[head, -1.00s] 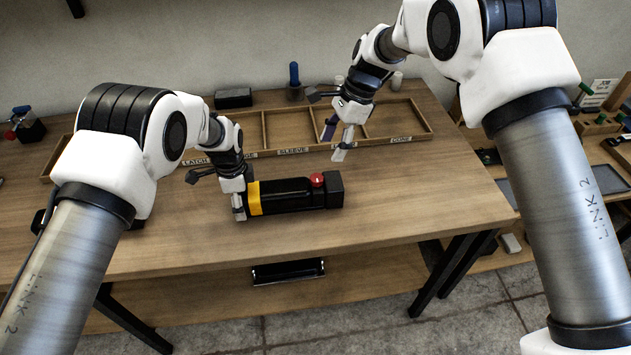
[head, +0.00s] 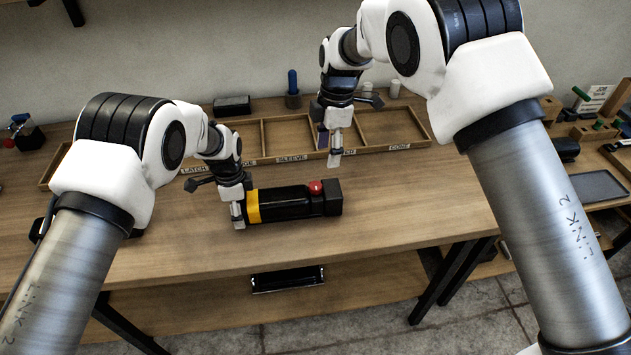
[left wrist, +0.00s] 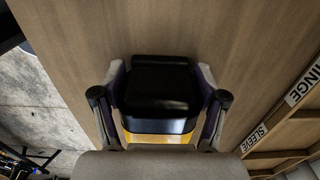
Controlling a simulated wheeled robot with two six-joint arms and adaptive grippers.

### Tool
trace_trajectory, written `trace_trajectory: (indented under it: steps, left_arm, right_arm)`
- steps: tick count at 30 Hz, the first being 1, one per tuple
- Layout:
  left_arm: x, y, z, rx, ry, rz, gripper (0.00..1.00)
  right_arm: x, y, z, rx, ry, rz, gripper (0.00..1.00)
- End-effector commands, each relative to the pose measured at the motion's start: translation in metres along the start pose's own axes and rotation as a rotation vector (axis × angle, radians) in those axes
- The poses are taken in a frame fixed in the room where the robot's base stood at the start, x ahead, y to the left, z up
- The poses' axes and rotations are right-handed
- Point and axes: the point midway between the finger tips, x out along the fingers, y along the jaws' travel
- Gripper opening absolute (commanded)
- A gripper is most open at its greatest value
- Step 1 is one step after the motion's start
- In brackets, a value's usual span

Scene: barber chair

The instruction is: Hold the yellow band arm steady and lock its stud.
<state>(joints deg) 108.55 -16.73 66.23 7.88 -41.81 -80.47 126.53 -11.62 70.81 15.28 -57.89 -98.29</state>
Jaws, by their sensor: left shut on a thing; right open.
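The barber chair arm is a black padded piece with a yellow band (head: 253,206) near its left end and a red stud (head: 315,187) on top near its right end. It lies on the wooden table. My left gripper (head: 238,217) is shut on the yellow band arm at its left end. In the left wrist view the fingers sit on both sides of the black arm (left wrist: 160,88), with the yellow band (left wrist: 158,137) just below it. My right gripper (head: 335,160) is open and empty, above the table, up and to the right of the red stud.
A wooden tray (head: 345,153) with labelled compartments runs along the back of the table (head: 420,215). A black box (head: 232,105) and a blue-handled tool (head: 292,82) stand behind it. The table's right and front are clear. A side bench with small items is at the right.

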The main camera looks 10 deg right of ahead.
Motion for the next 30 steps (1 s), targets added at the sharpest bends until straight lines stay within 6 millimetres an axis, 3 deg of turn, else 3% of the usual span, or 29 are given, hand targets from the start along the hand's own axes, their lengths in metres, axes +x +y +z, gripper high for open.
trace_trajectory:
  steps: [3,8,11,21,25,30]
  left_arm:
    - [0.002,0.002,0.000,0.001,-0.001,0.006,0.05]
    - [0.002,0.002,0.000,0.001,-0.001,0.005,0.05]
    - [0.002,0.002,0.000,0.000,-0.001,0.005,0.05]
    - [0.002,0.001,0.000,0.000,0.000,0.003,0.05]
    - [0.001,0.001,0.000,0.000,0.000,0.002,0.05]
    - [0.001,0.001,0.000,0.000,0.000,0.001,0.05]
  right_arm:
    - [-0.008,0.002,-0.017,-0.237,-0.078,0.006,0.60]
    - [-0.008,0.003,-0.030,-0.264,-0.112,0.016,0.60]
    - [0.007,0.003,-0.028,-0.261,-0.109,0.014,0.60]
    - [0.085,0.005,-0.020,-0.258,-0.107,0.015,0.60]
    - [0.100,0.006,-0.018,-0.258,-0.108,0.017,0.60]
    - [0.105,0.007,-0.018,-0.258,-0.109,0.019,0.60]
